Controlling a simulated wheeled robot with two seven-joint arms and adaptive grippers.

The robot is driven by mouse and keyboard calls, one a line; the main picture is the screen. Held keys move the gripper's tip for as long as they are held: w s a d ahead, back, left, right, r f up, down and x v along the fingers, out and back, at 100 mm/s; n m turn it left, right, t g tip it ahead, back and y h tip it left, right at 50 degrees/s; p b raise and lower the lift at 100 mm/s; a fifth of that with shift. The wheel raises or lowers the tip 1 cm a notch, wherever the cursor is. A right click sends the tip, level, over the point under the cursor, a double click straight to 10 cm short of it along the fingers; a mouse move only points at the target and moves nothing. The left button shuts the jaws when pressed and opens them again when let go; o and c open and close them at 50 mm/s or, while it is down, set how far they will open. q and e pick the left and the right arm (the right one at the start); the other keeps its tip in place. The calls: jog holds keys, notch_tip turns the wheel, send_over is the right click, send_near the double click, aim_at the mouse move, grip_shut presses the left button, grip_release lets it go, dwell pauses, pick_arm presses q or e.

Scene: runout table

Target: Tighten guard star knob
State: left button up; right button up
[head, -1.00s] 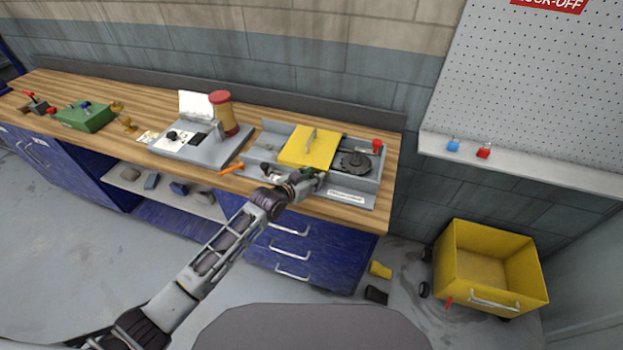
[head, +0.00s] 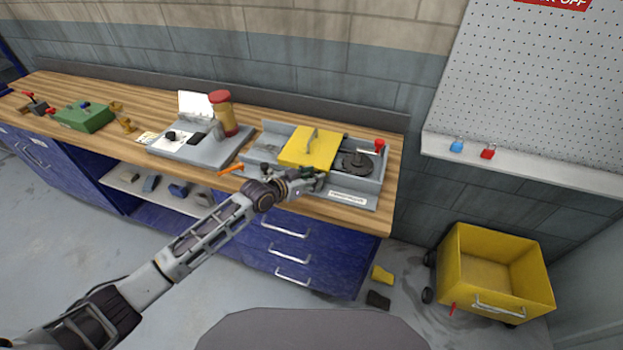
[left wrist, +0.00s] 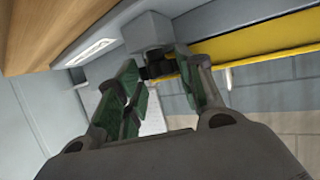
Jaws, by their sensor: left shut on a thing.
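The yellow guard (head: 311,148) lies over the middle of a grey machine bed on the bench; its edge also crosses the left wrist view (left wrist: 265,38). My left gripper (head: 316,182) is at the front side of the bed, just below the guard's near edge. In the left wrist view my left gripper (left wrist: 158,66) has its green-padded fingers on either side of a small dark knob (left wrist: 157,69) and is shut on it. The knob sits beside a grey block (left wrist: 147,30). Its star shape cannot be made out, and the gripper hides it in the head view. My right gripper is not in view.
A dark round plate (head: 357,164) and red-knobbed handle (head: 379,145) are right of the guard. An orange tool (head: 231,170) and a grey unit with a red-topped cylinder (head: 222,112) are to the left. A yellow cart (head: 493,275) stands on the floor at right.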

pick_arm(q)
jog(key=shift+d+r, duration=0.1)
jog(key=shift+r, duration=0.05)
jog(key=o, duration=1)
jog(key=shift+s+a, duration=0.15)
jog(key=shift+a, duration=0.05)
jog(key=v, duration=1.1)
jog(key=shift+a, duration=0.2)
jog(key=shift+s+r, duration=0.15)
